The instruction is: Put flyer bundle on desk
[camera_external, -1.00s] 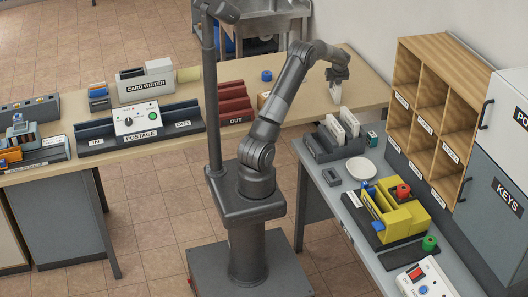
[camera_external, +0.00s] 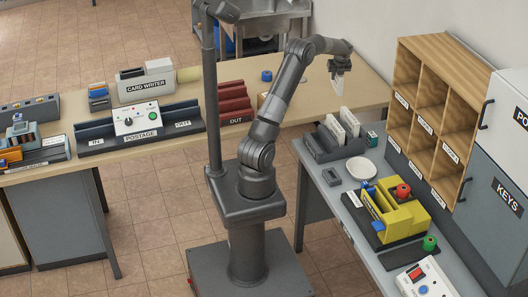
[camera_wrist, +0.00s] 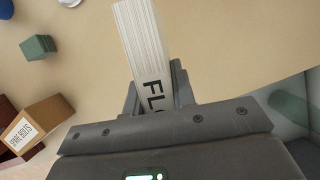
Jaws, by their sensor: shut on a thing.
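My gripper (camera_external: 340,69) is over the right end of the wooden desk (camera_external: 374,84). It is shut on a white flyer bundle (camera_external: 338,86), which hangs below the jaws. In the wrist view the bundle (camera_wrist: 144,35) is a stack of thin pale sheets with dark letters beginning "FLO", the rest hidden by my gripper (camera_wrist: 155,88). The tan desk top (camera_wrist: 220,45) lies beyond it. I cannot tell for sure whether the bundle's lower end touches the desk.
A grey rack (camera_external: 318,146) with white bundles stands on the grey counter below the desk's right end. A box marked "SPARE BOLTS" (camera_wrist: 34,126) and a teal block (camera_wrist: 38,47) lie left of the bundle in the wrist view. The desk's right end is largely clear.

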